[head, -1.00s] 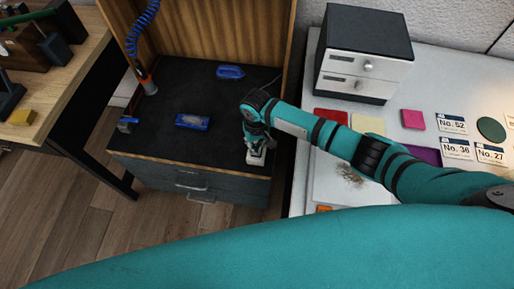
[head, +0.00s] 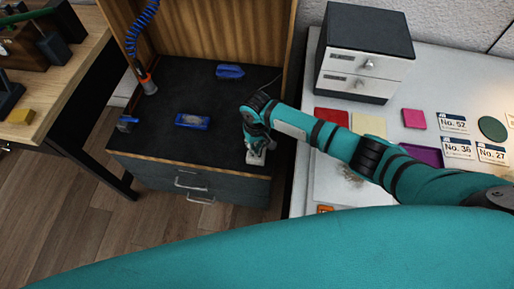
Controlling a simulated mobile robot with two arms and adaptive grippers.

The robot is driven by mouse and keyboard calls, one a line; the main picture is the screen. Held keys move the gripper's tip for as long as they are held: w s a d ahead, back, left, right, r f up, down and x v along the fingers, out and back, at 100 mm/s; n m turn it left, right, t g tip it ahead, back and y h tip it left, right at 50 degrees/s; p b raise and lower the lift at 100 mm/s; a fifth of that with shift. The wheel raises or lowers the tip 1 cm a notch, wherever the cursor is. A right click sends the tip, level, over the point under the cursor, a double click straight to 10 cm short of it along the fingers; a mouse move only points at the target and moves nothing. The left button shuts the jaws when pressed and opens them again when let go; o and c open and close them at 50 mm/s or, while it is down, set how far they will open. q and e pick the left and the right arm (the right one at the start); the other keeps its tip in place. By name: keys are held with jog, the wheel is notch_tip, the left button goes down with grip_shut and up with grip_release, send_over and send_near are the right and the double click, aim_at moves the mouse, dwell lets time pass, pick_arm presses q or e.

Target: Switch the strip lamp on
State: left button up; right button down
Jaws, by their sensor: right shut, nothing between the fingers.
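My right gripper (head: 256,152) points down over the front right part of the dark bench top (head: 165,105). Its fingers are shut, with nothing seen between them. A small pale grey-white piece (head: 256,158) shows at the fingertips, close to the bench's front edge. I cannot tell whether it is a switch or part of the gripper, nor whether they touch. A thin cable (head: 272,82) runs on the bench behind my right wrist. I cannot make out the strip lamp itself. My left gripper is out of view.
Blue tools, one in the middle (head: 193,121) and one at the back (head: 230,71), lie on the bench. A hanging tool (head: 147,84) with a coiled blue hose is at the left. A drawer cabinet (head: 363,50) and coloured cards stand right. Drawer handles (head: 190,182) project in front.

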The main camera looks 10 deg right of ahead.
jog(key=shift+f+b, duration=0.35)
jog(key=shift+f, duration=0.25)
dwell(0.3)
notch_tip(320, 180, up, 7)
jog(key=p, duration=0.8)
dwell(0.4)
jog(key=shift+s, duration=0.1)
